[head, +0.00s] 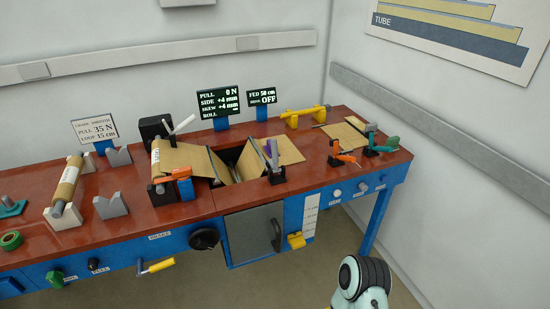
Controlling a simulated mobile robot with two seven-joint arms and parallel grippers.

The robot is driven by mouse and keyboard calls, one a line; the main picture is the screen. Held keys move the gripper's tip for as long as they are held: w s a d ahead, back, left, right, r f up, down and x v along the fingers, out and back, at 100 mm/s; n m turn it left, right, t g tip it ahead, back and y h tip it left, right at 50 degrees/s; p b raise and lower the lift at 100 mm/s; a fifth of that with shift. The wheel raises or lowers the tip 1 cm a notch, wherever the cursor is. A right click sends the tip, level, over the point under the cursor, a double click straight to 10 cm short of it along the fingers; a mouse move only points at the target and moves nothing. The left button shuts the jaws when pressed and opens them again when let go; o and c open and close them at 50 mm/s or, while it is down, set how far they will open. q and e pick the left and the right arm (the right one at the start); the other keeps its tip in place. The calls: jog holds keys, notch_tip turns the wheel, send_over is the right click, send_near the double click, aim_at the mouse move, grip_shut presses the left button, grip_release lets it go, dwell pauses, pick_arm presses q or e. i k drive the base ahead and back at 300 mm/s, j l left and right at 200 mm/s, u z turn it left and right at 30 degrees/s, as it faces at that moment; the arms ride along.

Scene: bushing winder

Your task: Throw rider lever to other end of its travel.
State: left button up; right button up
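No label that I can read names the rider lever. Several levers stand on the red-topped bench (130,208) in the head view. A purple-handled lever (272,152) stands upright at the right of the bench opening. A white lever (184,124) leans up to the right beside the black block at the left roll. An orange lever (178,174) lies nearly level below it. Another orange lever (345,158) and a green one (391,143) are at the right end. Neither gripper shows; a white and black part of my arm is at the lower right, apart from the bench.
Brown sheet (190,158) runs into the opening. Dark display boards (218,103) stand behind. A yellow crank (158,266), black knob (204,239) and yellow handle (296,240) project from the blue front. The floor before the bench is clear.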

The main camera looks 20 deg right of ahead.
aim_at(273, 155)
jog(key=u, duration=0.7)
jog(key=l+u, duration=0.7)
jog(key=k+l+u, duration=0.1)
jog(key=u, duration=0.25)
jog(key=k+l+u, duration=0.15)
jog(key=l, duration=0.2)
jog(key=k+l+u, duration=0.15)
jog(key=l, duration=0.2)
jog(key=k+l+u, duration=0.15)
jog(key=l, duration=0.2)
